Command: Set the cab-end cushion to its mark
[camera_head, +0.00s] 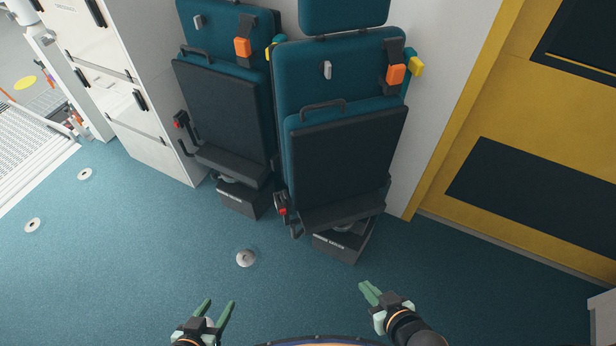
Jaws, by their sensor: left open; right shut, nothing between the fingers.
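Two teal folding seats stand against the wall with their cushions folded up, dark undersides outward. The left seat's cushion (225,115) and the right seat's cushion (348,160) each have a grab handle at the top. Which one is the cab-end cushion I cannot tell. A red-tipped lever (281,207) sits beside the right seat, and another (181,121) beside the left seat. No position mark is clear at this size. My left gripper (219,303) is open and empty, low in front of the seats. My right gripper (369,291) is shut and empty, below the right seat's base.
White cabinets (125,90) stand at the left, beside a pale ramp (35,160). A yellow panel wall (530,105) with dark insets rises at the right. Round metal floor fittings (246,258) dot the blue floor (130,260). The floor before the seats is mostly clear.

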